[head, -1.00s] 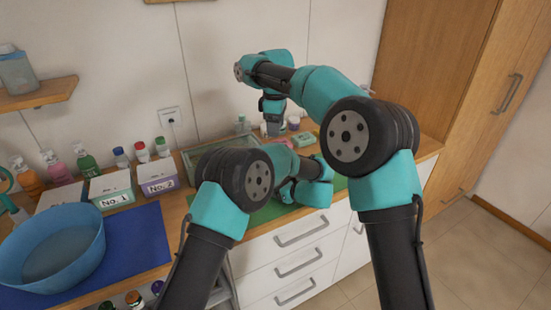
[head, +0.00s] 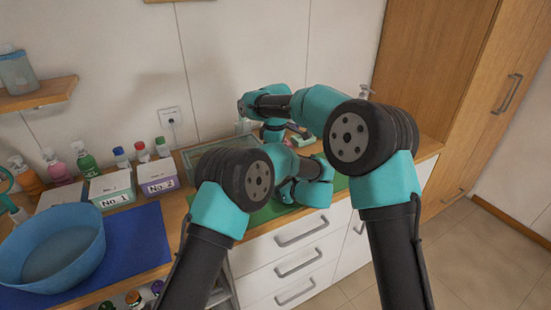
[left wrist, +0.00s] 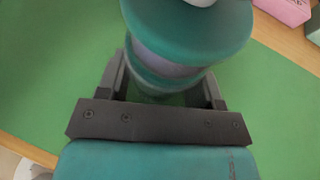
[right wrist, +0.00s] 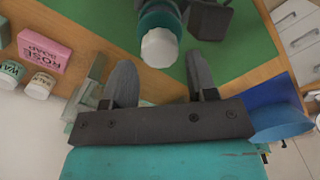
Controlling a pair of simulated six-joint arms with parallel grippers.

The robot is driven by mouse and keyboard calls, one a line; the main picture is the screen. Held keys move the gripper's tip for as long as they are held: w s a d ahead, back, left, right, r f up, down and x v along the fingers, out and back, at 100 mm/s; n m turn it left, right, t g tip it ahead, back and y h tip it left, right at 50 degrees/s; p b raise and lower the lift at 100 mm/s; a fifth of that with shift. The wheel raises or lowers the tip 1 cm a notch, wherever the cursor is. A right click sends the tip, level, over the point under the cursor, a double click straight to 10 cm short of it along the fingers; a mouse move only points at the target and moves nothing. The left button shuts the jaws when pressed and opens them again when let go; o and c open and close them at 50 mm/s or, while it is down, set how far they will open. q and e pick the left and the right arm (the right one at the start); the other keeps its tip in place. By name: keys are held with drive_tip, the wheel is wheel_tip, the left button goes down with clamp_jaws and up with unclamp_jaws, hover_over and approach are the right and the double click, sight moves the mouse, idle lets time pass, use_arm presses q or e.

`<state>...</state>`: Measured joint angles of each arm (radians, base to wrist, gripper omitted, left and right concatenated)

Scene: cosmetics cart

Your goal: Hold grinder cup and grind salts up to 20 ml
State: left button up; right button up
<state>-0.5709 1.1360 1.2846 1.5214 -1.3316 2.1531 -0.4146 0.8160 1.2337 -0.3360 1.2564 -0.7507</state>
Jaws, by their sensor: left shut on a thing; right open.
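The grinder cup (left wrist: 190,35) is a teal cylinder with a pale, see-through band around its middle. It stands over the green mat (left wrist: 50,90). My left gripper (left wrist: 164,88) is shut around its sides. In the right wrist view the grinder cup's white knob (right wrist: 159,47) faces the camera. My right gripper (right wrist: 158,72) is open and empty, with the knob just beyond its fingertips and roughly between them. The salt level inside the cup cannot be read. In the head view my arms hide both grippers and the cup.
A pink rose soap box (right wrist: 45,50) and white-lidded jars (right wrist: 38,86) stand beside the mat. A glass box (head: 200,150) is behind my left arm. A blue basin (head: 50,255) sits on a blue mat (head: 145,245) at left, near labelled boxes No. 1 (head: 112,198) and No. 2 (head: 158,186).

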drive_tip(key=shift+f, duration=1.25)
drive_tip(key=shift+c, duration=0.3)
drive_tip(key=c, duration=0.6)
